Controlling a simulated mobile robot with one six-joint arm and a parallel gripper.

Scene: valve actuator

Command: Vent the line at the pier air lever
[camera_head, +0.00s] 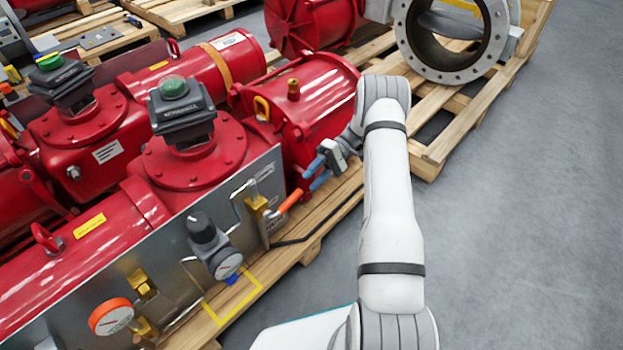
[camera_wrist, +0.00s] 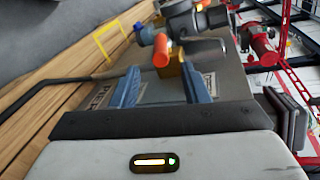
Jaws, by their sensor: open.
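An orange lever handle (camera_head: 289,202) sticks out from a brass valve (camera_head: 257,203) at the right end of the grey panel (camera_head: 240,190). In the wrist view the orange handle (camera_wrist: 162,50) points towards me, just beyond the fingertips and roughly between them. My gripper (camera_head: 318,174) is open and empty, with two blue fingers, a short way right of and above the handle in the head view. The fingers also show in the wrist view (camera_wrist: 160,80). A label (camera_wrist: 99,95) on the panel is partly hidden by a finger.
A large flanged valve (camera_head: 448,72) stands beyond. Grey floor is clear at right.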

